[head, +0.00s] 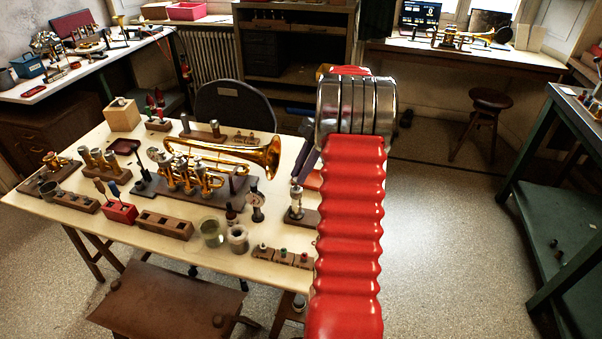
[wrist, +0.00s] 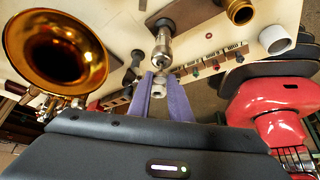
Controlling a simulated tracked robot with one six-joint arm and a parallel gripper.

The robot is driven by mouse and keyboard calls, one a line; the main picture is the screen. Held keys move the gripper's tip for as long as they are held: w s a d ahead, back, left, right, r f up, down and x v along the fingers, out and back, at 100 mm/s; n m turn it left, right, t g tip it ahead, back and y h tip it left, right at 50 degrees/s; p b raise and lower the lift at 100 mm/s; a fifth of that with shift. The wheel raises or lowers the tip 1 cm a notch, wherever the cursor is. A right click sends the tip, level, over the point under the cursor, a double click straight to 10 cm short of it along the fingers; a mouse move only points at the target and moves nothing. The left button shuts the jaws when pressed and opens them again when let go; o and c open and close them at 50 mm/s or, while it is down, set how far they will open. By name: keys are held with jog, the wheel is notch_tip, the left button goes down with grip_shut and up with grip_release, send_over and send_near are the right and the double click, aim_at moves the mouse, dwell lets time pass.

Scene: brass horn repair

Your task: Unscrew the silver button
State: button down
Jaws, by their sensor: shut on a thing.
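The silver button (wrist: 158,89) sits between the purple fingers of my gripper (wrist: 160,82) in the wrist view. The fingers are shut on it from both sides. Behind it is an upright metal valve (wrist: 166,48) on a dark wooden base (wrist: 187,12). I cannot tell whether the button still touches the valve's stem. In the head view the valve (head: 296,203) stands upright on its base (head: 302,219) at the table's right edge, just below my purple fingers; the button is too small to make out there.
A brass trumpet (head: 230,150) lies on a dark board to the left; its bell (wrist: 55,50) is close in the wrist view. A row of wooden blocks with coloured buttons (head: 283,255) lies at the front edge. Glass jars (head: 212,233) stand nearby.

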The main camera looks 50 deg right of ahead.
jog(key=shift+w+n+g, duration=0.15)
jog(key=shift+n+g, duration=0.45)
jog(key=shift+n, duration=0.6)
jog(key=shift+w+n+g, duration=0.2)
jog(key=shift+n+g, duration=0.4)
jog(key=shift+n, duration=0.5)
jog(key=n+g, duration=0.1)
jog(key=n, duration=0.2)
jog(key=shift+w, duration=0.15)
jog(key=c, duration=1.5)
grip_release()
jog(key=shift+c, duration=0.2)
jog(key=shift+r, duration=0.1)
jog(key=v, duration=0.7)
jog(key=shift+w, duration=0.2)
